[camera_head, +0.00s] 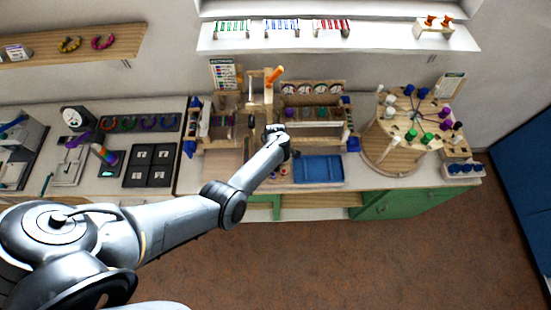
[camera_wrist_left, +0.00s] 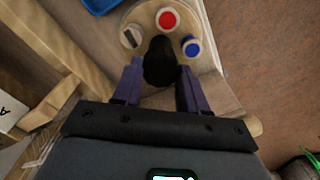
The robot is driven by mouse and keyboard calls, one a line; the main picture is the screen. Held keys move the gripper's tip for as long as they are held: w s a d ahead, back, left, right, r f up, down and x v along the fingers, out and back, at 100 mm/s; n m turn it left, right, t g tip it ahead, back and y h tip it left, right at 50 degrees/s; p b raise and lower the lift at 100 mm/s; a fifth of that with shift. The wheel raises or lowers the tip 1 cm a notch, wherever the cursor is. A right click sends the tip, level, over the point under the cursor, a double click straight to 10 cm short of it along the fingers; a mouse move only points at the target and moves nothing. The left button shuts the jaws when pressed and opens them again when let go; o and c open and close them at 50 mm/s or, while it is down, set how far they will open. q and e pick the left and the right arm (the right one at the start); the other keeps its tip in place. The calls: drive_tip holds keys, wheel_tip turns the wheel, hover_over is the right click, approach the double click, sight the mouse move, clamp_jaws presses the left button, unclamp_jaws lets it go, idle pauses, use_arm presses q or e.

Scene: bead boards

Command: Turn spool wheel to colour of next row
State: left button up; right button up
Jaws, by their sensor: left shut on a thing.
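The spool wheel (camera_wrist_left: 205,72) is a small round wooden disc in the left wrist view. It carries a red spool (camera_wrist_left: 167,19), a blue spool (camera_wrist_left: 191,47) and a whitish spool (camera_wrist_left: 130,37) with a dark mark around a black centre knob (camera_wrist_left: 160,55). My left gripper (camera_wrist_left: 160,70) has its two purple fingers on either side of the knob and is shut on it. The wheel's near part is hidden by the gripper. In the head view my left arm covers most of the wheel. My right gripper is in neither view.
A blue tray (camera_head: 318,169) lies beside the wheel. A wooden bead loom (camera_head: 315,140) stands behind. A large round spool stand (camera_head: 387,152) with several coloured spools is at the right. A black tray (camera_head: 151,166) is at the left. The bench's front edge is close.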

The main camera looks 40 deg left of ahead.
use_arm(q)
drive_tip(key=shift+n, duration=0.3)
drive_tip(key=o, duration=1.1)
drive_tip(key=shift+c, duration=0.2)
wheel_tip(320, 180, up, 11)
drive_tip(key=p, duration=0.3)
drive_tip(key=shift+f, duration=0.15)
